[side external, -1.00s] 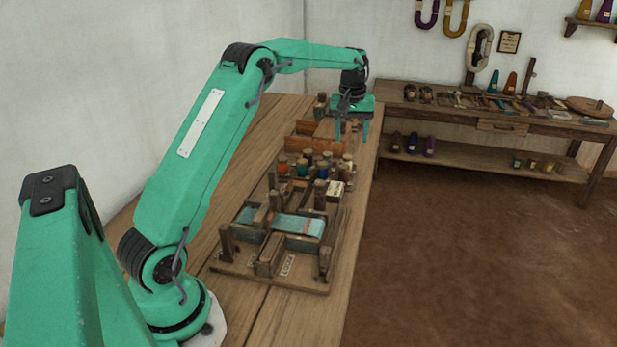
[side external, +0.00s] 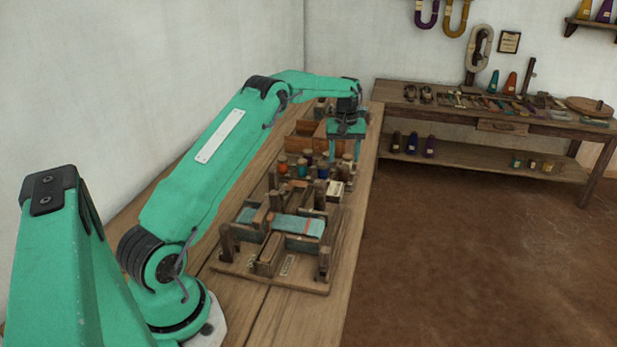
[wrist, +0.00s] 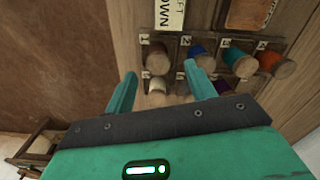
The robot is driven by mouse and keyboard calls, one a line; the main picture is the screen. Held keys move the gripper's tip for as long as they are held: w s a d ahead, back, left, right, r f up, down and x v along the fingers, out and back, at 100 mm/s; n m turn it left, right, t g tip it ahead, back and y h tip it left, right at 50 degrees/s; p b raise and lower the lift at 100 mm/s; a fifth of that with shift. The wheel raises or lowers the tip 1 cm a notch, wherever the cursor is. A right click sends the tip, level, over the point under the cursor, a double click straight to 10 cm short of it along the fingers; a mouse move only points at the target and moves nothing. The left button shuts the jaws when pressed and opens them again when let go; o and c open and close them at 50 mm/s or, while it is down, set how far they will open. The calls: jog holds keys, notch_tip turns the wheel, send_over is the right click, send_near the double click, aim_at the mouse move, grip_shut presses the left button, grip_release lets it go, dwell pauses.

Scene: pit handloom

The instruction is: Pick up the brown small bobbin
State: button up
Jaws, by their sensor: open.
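In the wrist view, the brown small bobbin (wrist: 156,58) sits in the slot labelled 1 of a small wooden rack, its pale wooden end towards me. My gripper (wrist: 160,76) is open and empty. Its two fingertips are spread to the left and right of the rack's left column, with the brown bobbin a little above the middle of the gap and a cream bobbin (wrist: 157,89) between the fingers. In the side view, my gripper (side external: 345,154) points down over the bobbin rack. I cannot pick out the brown bobbin there.
A blue bobbin (wrist: 199,56) sits close to the right fingertip. A small loom (side external: 275,240) stands nearer the base, and wooden trays (side external: 302,146) stand beside the rack.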

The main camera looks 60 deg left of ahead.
aim_at(344, 167)
jog(key=shift+d+f, duration=0.1)
jog(key=shift+f, duration=2.7)
jog(key=c, duration=1)
jog(key=shift+w+r, duration=0.1)
jog(key=shift+r, duration=0.05)
jog(key=shift+c, duration=0.2)
jog(key=shift+r, duration=0.55)
notch_tip(344, 167, up, 3)
jog(key=shift+f, duration=0.1)
jog(key=s+d+r, duration=0.1)
jog(key=d+r, duration=0.6)
jog(key=d, duration=0.4)
jog(key=shift+d, duration=0.3)
jog(key=shift+s+f, duration=0.1)
